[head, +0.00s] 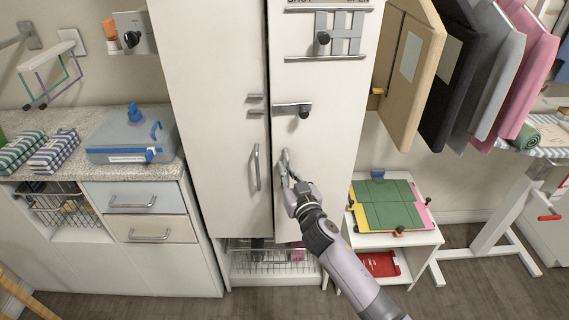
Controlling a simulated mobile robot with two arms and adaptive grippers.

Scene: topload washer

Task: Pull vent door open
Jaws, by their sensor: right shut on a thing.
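A tall white cabinet with two doors stands in the middle of the head view. Its left door (213,130) has a vertical metal handle (256,167). Its right door (320,150) has a similar handle (284,160), partly hidden by my right gripper (288,178). My right gripper is shut on this handle, with my arm coming up from the lower right. A narrow dark gap runs between the two doors; I cannot tell whether the right door is ajar. No label names a vent door. My left gripper is not in view.
A latch (293,108) and a slider panel (336,36) are on the right door. A small white stand (394,241) with a green board (385,204) is to the right, beneath hanging padded panels (409,70). A counter (85,175) with a blue-grey case (128,136) is left.

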